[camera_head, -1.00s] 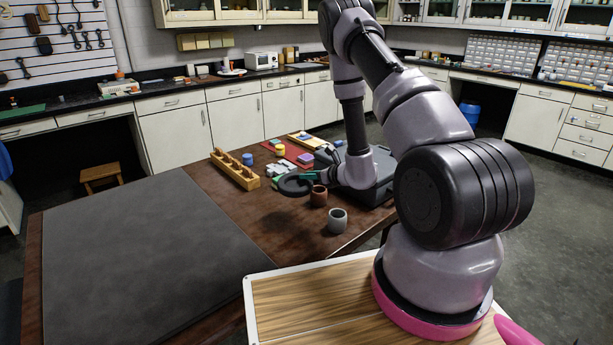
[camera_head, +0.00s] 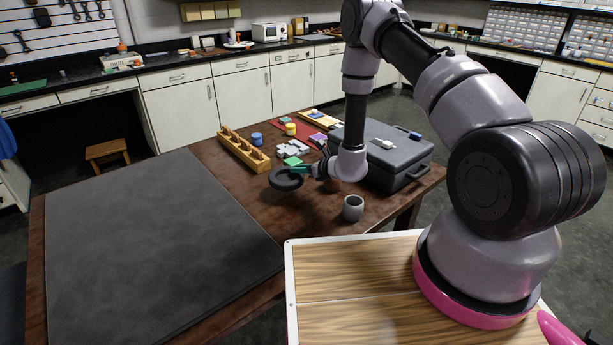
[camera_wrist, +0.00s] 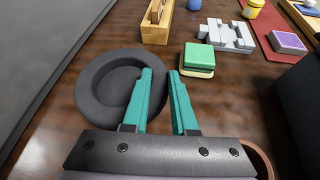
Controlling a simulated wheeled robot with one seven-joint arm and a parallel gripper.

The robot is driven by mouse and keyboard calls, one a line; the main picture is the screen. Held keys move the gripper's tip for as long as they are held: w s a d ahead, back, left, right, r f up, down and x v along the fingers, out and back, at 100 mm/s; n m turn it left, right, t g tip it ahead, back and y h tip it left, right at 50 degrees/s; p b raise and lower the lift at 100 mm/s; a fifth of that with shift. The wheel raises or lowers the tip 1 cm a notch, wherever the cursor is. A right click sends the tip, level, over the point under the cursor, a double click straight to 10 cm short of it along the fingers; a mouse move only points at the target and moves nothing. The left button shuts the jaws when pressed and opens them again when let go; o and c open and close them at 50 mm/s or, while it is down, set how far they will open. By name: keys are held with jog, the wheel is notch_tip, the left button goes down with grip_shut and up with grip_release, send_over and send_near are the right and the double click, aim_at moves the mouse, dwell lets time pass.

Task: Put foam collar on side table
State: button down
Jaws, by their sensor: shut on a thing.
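The foam collar is a dark grey ring (camera_head: 274,183) in front of my wrist in the head view. It also shows in the wrist view (camera_wrist: 88,97). My gripper (camera_head: 303,170) has teal fingers, also in the wrist view (camera_wrist: 160,72). They are shut on the right side of the collar's wall, one finger over its hollow and one outside. The collar lies roughly flat over the brown workbench (camera_head: 230,204); its height above the top is hard to tell. I cannot tell which surface is the side table; a small wooden stool (camera_head: 108,150) stands at the back left.
A grey cup (camera_head: 353,208) stands right of the collar; a brown cup (camera_wrist: 266,163) is near my wrist. A grey case (camera_head: 400,163), wooden rack (camera_head: 243,150) and several small blocks lie around. The large dark mat (camera_head: 150,250) at left is bare.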

jog(key=shift+f, duration=2.4)
jog(key=shift+f, duration=0.1)
jog(key=c, duration=0.7)
grip_release()
